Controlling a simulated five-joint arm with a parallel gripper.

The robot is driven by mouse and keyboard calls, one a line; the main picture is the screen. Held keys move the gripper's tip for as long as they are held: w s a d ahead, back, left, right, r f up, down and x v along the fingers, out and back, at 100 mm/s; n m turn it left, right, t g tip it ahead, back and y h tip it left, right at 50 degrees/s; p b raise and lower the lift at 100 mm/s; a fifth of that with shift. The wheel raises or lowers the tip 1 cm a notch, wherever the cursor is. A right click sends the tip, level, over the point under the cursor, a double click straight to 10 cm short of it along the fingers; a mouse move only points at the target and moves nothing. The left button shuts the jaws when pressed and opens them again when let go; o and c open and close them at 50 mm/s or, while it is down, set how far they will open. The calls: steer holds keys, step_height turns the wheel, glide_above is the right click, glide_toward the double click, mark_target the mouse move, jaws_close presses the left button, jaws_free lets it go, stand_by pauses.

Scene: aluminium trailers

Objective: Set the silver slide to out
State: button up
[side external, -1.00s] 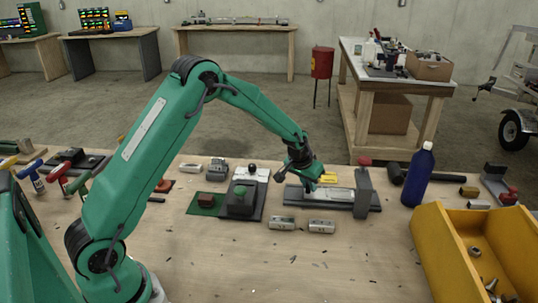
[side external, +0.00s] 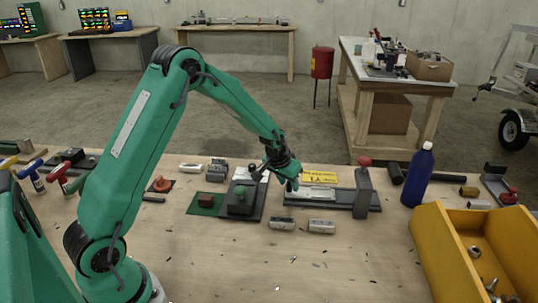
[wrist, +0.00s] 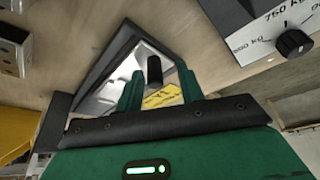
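The silver slide (side external: 318,192) is a pale metal plate lying on a long dark base (side external: 345,208), with an upright grey block at the base's right end. My gripper (side external: 292,184) is low over the left end of the slide. In the wrist view the slide's bright plate (wrist: 122,82) runs in a dark frame, and a black peg (wrist: 154,71) stands up from it. My gripper (wrist: 160,80) is open, with a green finger on each side of the peg and visible gaps beside it. The fingertips hide part of the plate.
A yellow label (side external: 319,177) lies behind the slide. A blue bottle (side external: 418,175) and yellow bin (side external: 470,240) stand right. The front bench is mostly clear.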

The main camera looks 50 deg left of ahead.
steer(key=shift+r, duration=0.1)
steer(key=v, duration=0.7)
steer(key=shift+s+r, duration=0.2)
steer(key=shift+r, duration=0.05)
stand_by(0.5)
steer(key=s+d+r+m, duration=0.1)
steer(key=s+d+r, duration=0.2)
steer(key=s+r, duration=0.3)
steer(key=s+d+r, duration=0.3)
steer(key=s+r, duration=0.3)
steer(key=s+d+r, duration=0.1)
steer(key=s, duration=0.7)
steer(key=s+d+r+m+t, duration=0.1)
steer(key=s+d+r, duration=0.1)
steer(key=s, duration=0.6)
steer(key=shift+s+d+h, duration=0.25)
steer(key=shift+h, duration=0.15)
stand_by(0.5)
